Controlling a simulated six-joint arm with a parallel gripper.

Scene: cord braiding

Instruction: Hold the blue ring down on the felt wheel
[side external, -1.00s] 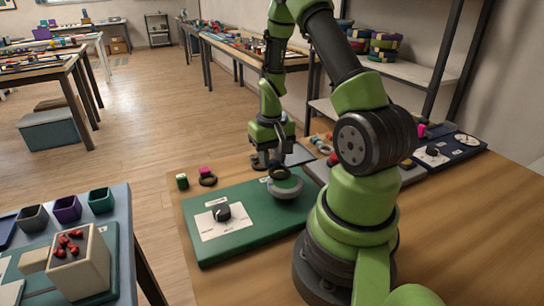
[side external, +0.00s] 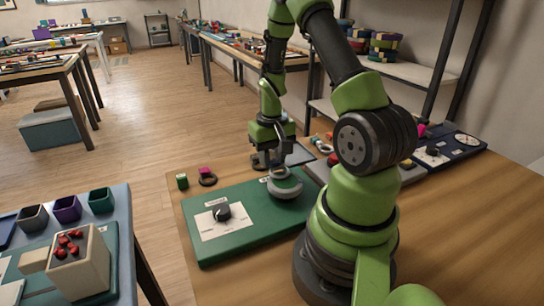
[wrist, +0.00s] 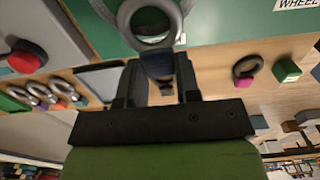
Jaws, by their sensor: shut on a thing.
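The felt wheel (side external: 286,193) is a grey disc on a green base board (side external: 250,238). My gripper (side external: 270,160) is over the wheel's far edge. In the wrist view, my gripper (wrist: 158,88) is shut on the dark blue stone of the blue ring (wrist: 159,65). The ring's grey loop reaches out from the fingers over the wheel, whose pale edge (wrist: 108,10) shows around it. In the side view the ring is at the wheel's top; whether it presses on the felt is too small to tell.
A black knob (side external: 221,211) on a white plate sits on the board's near left. A green block (side external: 182,181) and a dark ring with a pink stone (side external: 207,178) lie behind the board. More rings (wrist: 38,97) and a red button (wrist: 23,60) are in the wrist view's left.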

